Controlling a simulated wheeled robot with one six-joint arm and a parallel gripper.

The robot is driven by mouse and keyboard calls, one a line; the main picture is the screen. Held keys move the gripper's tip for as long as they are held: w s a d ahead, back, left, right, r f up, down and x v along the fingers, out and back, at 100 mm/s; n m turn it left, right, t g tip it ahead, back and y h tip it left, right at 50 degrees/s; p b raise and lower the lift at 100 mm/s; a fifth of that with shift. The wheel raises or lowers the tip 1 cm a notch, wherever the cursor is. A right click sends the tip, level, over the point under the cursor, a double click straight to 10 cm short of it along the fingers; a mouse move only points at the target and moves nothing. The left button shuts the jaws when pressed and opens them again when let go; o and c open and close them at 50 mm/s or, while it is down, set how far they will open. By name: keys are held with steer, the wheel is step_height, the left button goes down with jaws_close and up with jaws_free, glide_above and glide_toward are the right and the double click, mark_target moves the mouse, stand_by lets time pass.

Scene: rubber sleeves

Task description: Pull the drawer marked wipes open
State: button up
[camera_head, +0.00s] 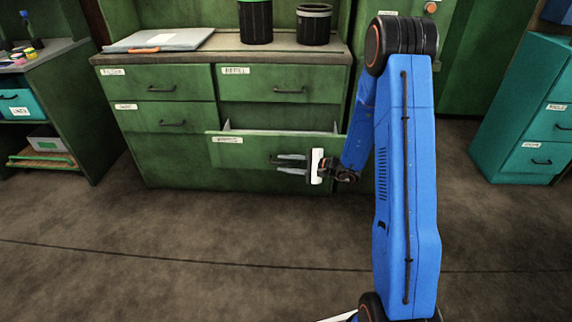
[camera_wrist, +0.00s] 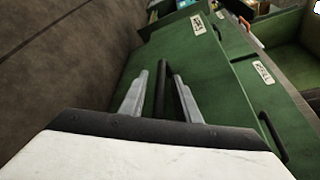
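The drawer (camera_head: 240,152) at the lower right of the green cabinet stands partly out, with a strip of its inside showing above its front. Its label (camera_head: 229,140) is too small to read surely; the task's word wipes may be on it. In the wrist view the drawer front (camera_wrist: 90,125) fills much of the middle. My gripper (camera_head: 291,163) is at this drawer's front. In the wrist view its two fingers (camera_wrist: 158,95) lie on either side of the dark bar handle (camera_wrist: 161,88), with green showing between bar and fingers. The fingers are apart.
Closed drawers, the refill drawer (camera_head: 275,84), the top-left drawer (camera_head: 150,80) and the one below it (camera_head: 150,118), surround it. Teal drawers (camera_head: 540,125) stand at right, a green shelf unit (camera_head: 80,110) at left. The floor (camera_head: 200,240) in front is clear.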

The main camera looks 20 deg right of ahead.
steer(key=shift+d, duration=0.1)
steer(key=v, duration=1.7)
steer(key=shift+s+d, duration=0.1)
steer(key=shift+s, duration=0.05)
steer(key=shift+r, duration=0.1)
steer(key=s+a+r+n+g+h, duration=0.1)
steer(key=s+a+r+n+g, duration=0.3)
steer(key=s+a+r, duration=0.4)
steer(key=s+a+r+n+g+h, duration=0.2)
steer(key=s+a+r+n+g, duration=0.25)
steer(key=s, duration=0.45)
steer(key=s+d+r+n+t+h, duration=0.2)
steer(key=s+d+r+h, duration=0.1)
steer(key=s, duration=0.5)
steer(key=s+d+r+n+t+h, duration=0.2)
steer(key=s+r+n+h, duration=0.1)
steer(key=s+h, duration=0.3)
steer(key=shift+s+d+r, duration=0.4)
steer(key=shift+s+r, duration=0.5)
steer(key=shift+s, duration=0.15)
